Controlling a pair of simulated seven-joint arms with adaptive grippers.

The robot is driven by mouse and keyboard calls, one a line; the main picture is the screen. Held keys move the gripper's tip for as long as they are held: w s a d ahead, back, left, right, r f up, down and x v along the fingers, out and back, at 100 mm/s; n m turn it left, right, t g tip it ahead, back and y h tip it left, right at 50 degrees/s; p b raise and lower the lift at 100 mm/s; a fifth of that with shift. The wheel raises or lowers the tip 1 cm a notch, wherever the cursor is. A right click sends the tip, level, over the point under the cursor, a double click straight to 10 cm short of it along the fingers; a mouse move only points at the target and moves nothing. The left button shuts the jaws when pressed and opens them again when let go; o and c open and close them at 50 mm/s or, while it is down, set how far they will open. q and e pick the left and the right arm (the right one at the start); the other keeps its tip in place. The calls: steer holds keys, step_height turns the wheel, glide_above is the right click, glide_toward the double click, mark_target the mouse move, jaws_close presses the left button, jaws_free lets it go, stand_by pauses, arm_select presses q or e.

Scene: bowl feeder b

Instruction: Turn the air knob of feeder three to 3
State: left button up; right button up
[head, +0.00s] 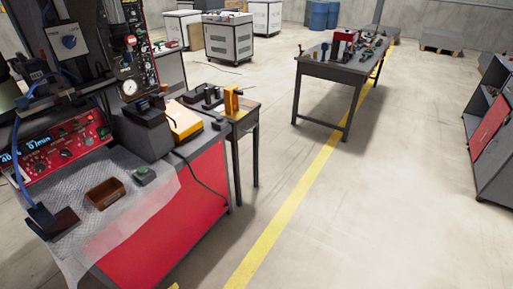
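The feeder station stands at the left edge. A blue knob (69,42) sits on a grey panel at the upper left; its scale is too small to read. A red control panel (62,147) with a lit blue display and several small knobs is below it. A round white pressure gauge (129,87) is on the dark upright panel to the right. I cannot tell which of these belongs to feeder three or which is its air knob.
A dark table (338,72) stands farther back. The floor right of the yellow line is clear.

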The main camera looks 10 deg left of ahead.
arm_select(q)
steer(key=s+d+f+g+h, duration=0.1)
steer(key=s+d+f, duration=0.15)
steer(key=f, duration=1.05)
steer(key=s+d+f+g+h, duration=0.15)
steer(key=s+f, duration=0.25)
steer(key=f, duration=0.9)
steer(key=s+f+n+g+h, duration=0.1)
steer(key=s+f+n+g, duration=0.1)
steer(key=s+f, duration=1.3)
steer(key=s+n, duration=0.1)
steer(key=s, duration=0.3)
steer(key=shift+s+a+f, duration=0.25)
